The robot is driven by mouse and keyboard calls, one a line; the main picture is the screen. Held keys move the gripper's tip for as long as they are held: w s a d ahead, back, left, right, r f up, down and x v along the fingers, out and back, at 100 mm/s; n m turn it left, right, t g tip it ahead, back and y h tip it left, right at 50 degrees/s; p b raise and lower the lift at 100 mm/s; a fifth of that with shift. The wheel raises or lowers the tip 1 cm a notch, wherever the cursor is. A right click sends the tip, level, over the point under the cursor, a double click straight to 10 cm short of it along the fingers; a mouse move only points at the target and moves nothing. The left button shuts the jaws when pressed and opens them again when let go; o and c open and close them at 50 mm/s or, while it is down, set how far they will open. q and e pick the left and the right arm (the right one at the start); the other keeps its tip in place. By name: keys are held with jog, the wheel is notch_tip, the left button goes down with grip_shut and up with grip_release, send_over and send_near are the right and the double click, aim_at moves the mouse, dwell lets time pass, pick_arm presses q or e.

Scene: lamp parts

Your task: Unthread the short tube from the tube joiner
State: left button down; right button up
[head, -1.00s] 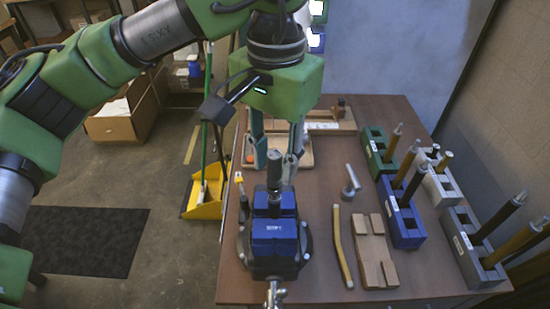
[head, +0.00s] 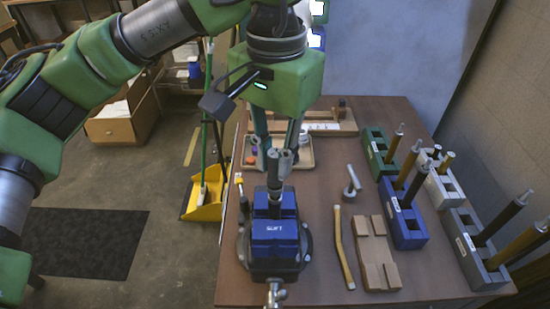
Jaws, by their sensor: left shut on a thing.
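A blue vise (head: 275,238) stands on the table, and a grey upright cylindrical part (head: 274,189) rises from its jaws. The fingers of my left gripper (head: 280,160) point down and are shut on the top of this upright piece, where the short tube is. The fingertips hide most of the upper end, so the line between short tube and tube joiner is not clear. My right gripper is not in view.
Green, blue, white and grey holders with upright tubes line the right edge. A tray (head: 299,152) lies behind the vise.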

pick_arm(q)
jog(key=n, duration=0.4)
jog(key=shift+b, duration=0.4)
jog(key=c, duration=2.1)
grip_release()
